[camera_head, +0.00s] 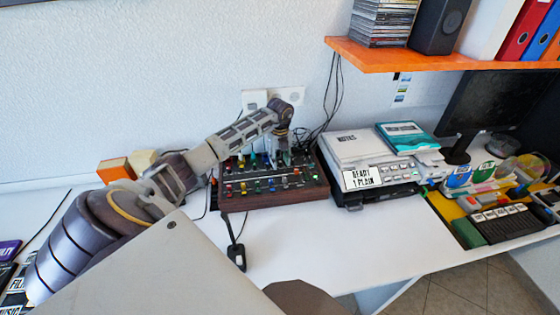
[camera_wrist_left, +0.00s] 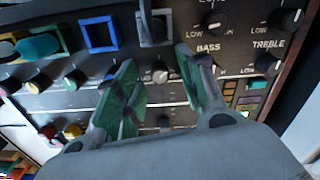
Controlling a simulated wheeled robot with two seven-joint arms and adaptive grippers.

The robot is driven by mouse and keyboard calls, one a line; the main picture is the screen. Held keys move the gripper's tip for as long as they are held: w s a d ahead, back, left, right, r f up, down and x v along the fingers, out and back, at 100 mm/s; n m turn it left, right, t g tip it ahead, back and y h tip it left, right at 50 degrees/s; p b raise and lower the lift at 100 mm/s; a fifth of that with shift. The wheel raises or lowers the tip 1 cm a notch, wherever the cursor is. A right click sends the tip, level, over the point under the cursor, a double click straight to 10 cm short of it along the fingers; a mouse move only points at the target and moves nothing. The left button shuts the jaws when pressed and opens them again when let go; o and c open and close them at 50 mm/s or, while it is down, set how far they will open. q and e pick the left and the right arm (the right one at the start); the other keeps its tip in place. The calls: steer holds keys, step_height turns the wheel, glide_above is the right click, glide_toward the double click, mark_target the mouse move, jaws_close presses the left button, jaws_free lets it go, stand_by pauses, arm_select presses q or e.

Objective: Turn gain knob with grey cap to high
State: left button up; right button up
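The mixer (camera_head: 275,196) is a dark panel in a wooden case on the white desk. In the left wrist view its panel (camera_wrist_left: 60,102) fills most of the picture. A small knob with a light grey cap (camera_wrist_left: 159,75) shows between my left fingertips; its label is not readable. My left gripper (camera_wrist_left: 155,70) is open, with one green-padded finger on each side of this knob. Whether the pads touch it I cannot tell. In the head view my left gripper (camera_head: 281,142) points down over the mixer's back part. My right gripper is not in view.
Coloured knobs and a blue square frame (camera_wrist_left: 98,34) lie to the left. A device with a "READY 1 PLAIN" label (camera_head: 361,178) stands right of the mixer. An orange shelf (camera_head: 440,60) hangs above.

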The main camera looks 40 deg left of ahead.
mark_target(280, 162)
arm_select(q)
steer(key=shift+f, duration=0.15)
steer(key=shift+c, duration=0.7)
steer(key=c, duration=0.7)
jaws_close()
steer(key=shift+m, duration=2.3)
steer(key=o, duration=0.6)
jaws_free()
steer(key=shift+o, duration=1.2)
steer(key=shift+r, duration=0.65)
step_height(280, 162, up, 11)
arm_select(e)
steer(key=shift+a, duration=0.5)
